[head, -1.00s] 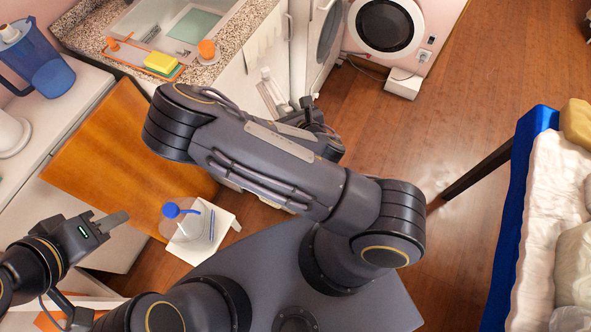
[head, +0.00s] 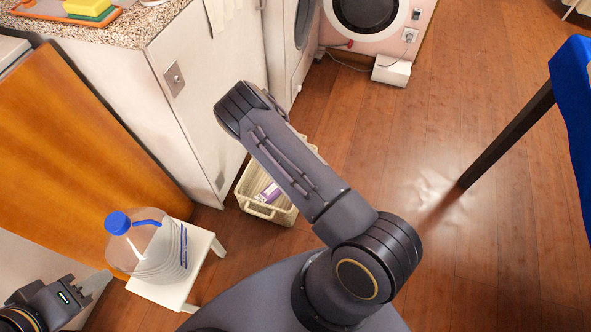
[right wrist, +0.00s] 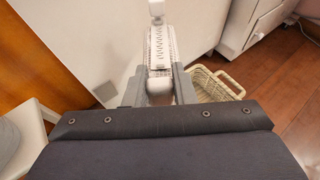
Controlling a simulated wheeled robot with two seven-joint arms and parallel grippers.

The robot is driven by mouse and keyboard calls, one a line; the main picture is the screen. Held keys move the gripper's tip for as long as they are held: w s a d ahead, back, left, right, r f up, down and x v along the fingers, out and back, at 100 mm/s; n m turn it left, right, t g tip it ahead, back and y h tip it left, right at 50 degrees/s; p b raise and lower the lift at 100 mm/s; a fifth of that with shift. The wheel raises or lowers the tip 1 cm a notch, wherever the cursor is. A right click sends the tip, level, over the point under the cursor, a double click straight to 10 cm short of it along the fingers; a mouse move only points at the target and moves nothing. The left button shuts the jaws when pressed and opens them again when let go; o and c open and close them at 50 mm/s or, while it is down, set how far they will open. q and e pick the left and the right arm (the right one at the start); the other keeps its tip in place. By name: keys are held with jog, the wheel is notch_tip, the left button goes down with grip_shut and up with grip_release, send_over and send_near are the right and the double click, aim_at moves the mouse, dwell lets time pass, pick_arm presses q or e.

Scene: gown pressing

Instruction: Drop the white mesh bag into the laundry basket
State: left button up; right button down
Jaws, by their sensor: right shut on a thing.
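The cream laundry basket (head: 262,208) stands on the floor beside the white cabinet, partly behind my right arm. A purple and white item lies in it. The basket also shows in the right wrist view (right wrist: 233,84), right of my right gripper (right wrist: 159,88). That gripper is shut on a narrow white thing with small dark holes, which looks like the white mesh bag (right wrist: 160,48). In the head view, my right arm hides the right gripper and the bag. My left gripper (head: 97,283) is at the lower left, near the stool; its finger gap is unclear.
A clear bottle with a blue cap (head: 150,250) stands on a white stool (head: 205,250) left of the basket. A white cabinet (head: 195,110) rises behind the basket. Wooden floor (head: 440,130) is clear to the right, up to a dark table leg (head: 505,135).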

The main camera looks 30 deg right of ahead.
jog(key=w+d+f+b, duration=0.2)
jog(key=d+f+b, duration=0.3)
jog(key=f, duration=0.4)
jog(key=w+d+f+n+y+b, duration=0.1)
jog(key=w+d+f+b, duration=0.1)
jog(key=d+f+b, duration=0.3)
notch_tip(320, 180, down, 4)
jog(key=b, duration=0.3)
jog(key=shift+w+d, duration=0.15)
jog(key=shift+d, duration=0.25)
jog(key=c, duration=1.1)
grip_release()
